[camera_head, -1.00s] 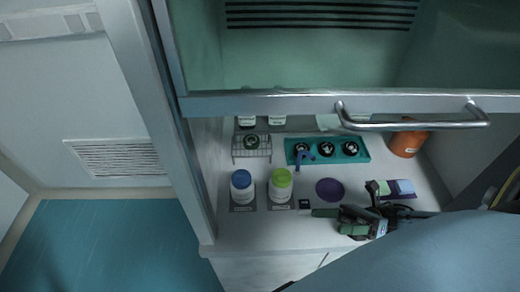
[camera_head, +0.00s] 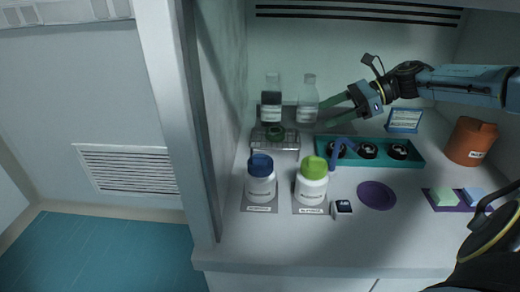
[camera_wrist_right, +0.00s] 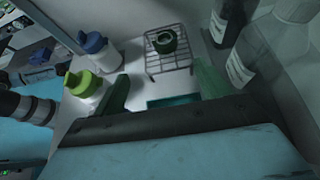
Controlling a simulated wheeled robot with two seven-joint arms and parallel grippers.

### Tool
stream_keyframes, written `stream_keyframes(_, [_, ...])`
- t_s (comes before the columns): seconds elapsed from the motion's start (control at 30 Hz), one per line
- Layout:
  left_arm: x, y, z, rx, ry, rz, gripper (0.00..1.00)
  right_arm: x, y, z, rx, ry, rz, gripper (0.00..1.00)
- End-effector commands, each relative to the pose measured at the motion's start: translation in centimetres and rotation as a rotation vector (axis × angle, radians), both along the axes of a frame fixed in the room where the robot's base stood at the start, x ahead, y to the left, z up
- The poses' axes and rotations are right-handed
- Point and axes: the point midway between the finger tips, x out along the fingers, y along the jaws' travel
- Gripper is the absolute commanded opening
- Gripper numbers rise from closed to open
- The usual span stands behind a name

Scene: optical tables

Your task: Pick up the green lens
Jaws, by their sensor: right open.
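The green lens, a dark green ring (camera_head: 275,132), sits on a small wire rack (camera_head: 287,143) at the back left of the worktop. In the right wrist view the lens (camera_wrist_right: 165,41) lies on top of the rack (camera_wrist_right: 168,64), ahead of the fingers. My right gripper (camera_head: 325,112) reaches in from the right, open and empty, its green fingers pointing left toward the rack. It is to the right of the lens and apart from it. Its fingers also show in the right wrist view (camera_wrist_right: 160,84). My left gripper is not in view.
Two clear bottles (camera_head: 271,100) (camera_head: 308,100) stand behind the rack. Blue-capped (camera_head: 261,184) and green-capped (camera_head: 312,186) white jars stand in front. A teal tray (camera_head: 411,148) with black round parts, a purple disc (camera_head: 376,195) and an orange bottle (camera_head: 471,143) are to the right.

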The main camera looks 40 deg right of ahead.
Motion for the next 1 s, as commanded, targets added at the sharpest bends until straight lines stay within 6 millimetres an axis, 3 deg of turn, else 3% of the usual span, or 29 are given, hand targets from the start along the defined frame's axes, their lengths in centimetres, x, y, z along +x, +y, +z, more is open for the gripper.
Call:
stream_keyframes(0.13, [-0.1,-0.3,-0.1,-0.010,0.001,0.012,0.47,0.4,-0.2,-0.3,-0.037,-0.005,-0.011,0.75])
stream_keyframes(0.3, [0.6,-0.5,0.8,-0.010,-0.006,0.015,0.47,1.8,1.5,-1.5,-0.033,-0.008,-0.011,0.75])
stream_keyframes(0.6, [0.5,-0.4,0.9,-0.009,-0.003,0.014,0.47,3.9,3.9,-2.9,-0.030,-0.010,-0.010,0.75])
stream_keyframes(1.0, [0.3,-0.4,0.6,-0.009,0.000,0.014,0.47,5.6,5.8,-4.3,-0.033,-0.010,-0.009,0.75])
